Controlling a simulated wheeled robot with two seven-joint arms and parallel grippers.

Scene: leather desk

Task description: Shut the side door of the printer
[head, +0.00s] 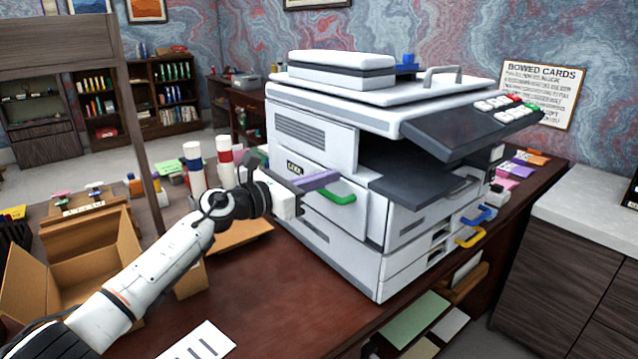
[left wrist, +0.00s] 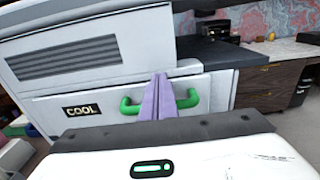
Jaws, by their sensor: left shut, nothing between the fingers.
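The white printer (head: 322,228) stands on the desk. Its side door (head: 372,218) is the lower side panel with the "COOL" label and a green handle (head: 343,198). The door looks close to flush with the body; I cannot tell whether a small gap is left. In the left wrist view the door (left wrist: 60,122) lies straight ahead, under the vented panel. My left gripper (head: 334,175) is shut and empty, its purple fingers pointing at the door. In the left wrist view the fingers (left wrist: 160,82) cover the middle of the green handle (left wrist: 188,98). Contact is unclear. My right gripper is not in view.
An open cardboard box (head: 88,262) stands on the desk at left. Red and blue banded cylinders (head: 225,160) stand behind my left arm. Blue (head: 480,215) and yellow (head: 470,237) handles stick out from the printer's front. The desk (head: 290,315) before the printer is mostly clear.

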